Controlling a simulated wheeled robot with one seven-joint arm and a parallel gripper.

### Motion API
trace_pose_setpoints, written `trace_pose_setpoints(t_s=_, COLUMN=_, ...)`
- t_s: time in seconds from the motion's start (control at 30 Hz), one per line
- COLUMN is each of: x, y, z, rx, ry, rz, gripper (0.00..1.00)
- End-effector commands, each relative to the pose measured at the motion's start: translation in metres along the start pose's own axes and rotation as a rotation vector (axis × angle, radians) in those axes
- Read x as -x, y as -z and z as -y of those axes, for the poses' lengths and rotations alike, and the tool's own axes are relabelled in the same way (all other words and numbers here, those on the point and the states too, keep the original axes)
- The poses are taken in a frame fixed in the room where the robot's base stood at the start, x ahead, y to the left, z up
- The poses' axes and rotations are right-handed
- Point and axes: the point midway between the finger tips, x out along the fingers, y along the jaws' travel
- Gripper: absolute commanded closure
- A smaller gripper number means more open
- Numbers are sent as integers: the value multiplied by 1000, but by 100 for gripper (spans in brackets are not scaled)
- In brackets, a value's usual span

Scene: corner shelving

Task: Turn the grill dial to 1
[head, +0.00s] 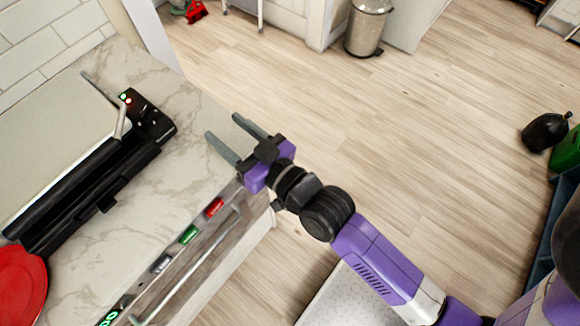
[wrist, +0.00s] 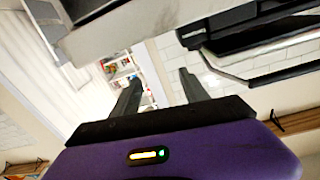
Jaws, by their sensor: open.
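The grill (head: 85,190) lies on the marble counter at the left of the head view, with a black body and a pale flat top. Its end block (head: 148,115) carries small green and red lights. I cannot make out the dial or its number. My gripper (head: 222,126) is open and empty, to the right of the end block and apart from it, near the counter's edge. In the wrist view, the open fingers point up, and a black part that looks like the grill (wrist: 240,28) shows beyond them at the upper right.
A red round item (head: 20,285) sits at the counter's lower left. Below the counter edge is an appliance front with coloured buttons (head: 188,234) and a bar handle (head: 185,275). A metal bin (head: 367,28) stands far back. The wooden floor (head: 400,130) is largely clear.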

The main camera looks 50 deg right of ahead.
Motion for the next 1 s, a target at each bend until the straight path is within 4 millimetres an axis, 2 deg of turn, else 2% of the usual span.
trace_pose_setpoints(t_s=0.1, x=23, y=-7, z=-2, rx=-1, ry=-10, rz=-1, gripper=47)
trace_pose_setpoints(t_s=0.6, x=110, y=-18, z=-12, rx=19, ry=-33, rz=8, gripper=47)
trace_pose_setpoints(t_s=0.8, x=135, y=-22, z=-13, rx=32, ry=-32, rz=25, gripper=47)
trace_pose_setpoints(t_s=1.0, x=147, y=-21, z=-14, rx=40, ry=-30, rz=31, gripper=47)
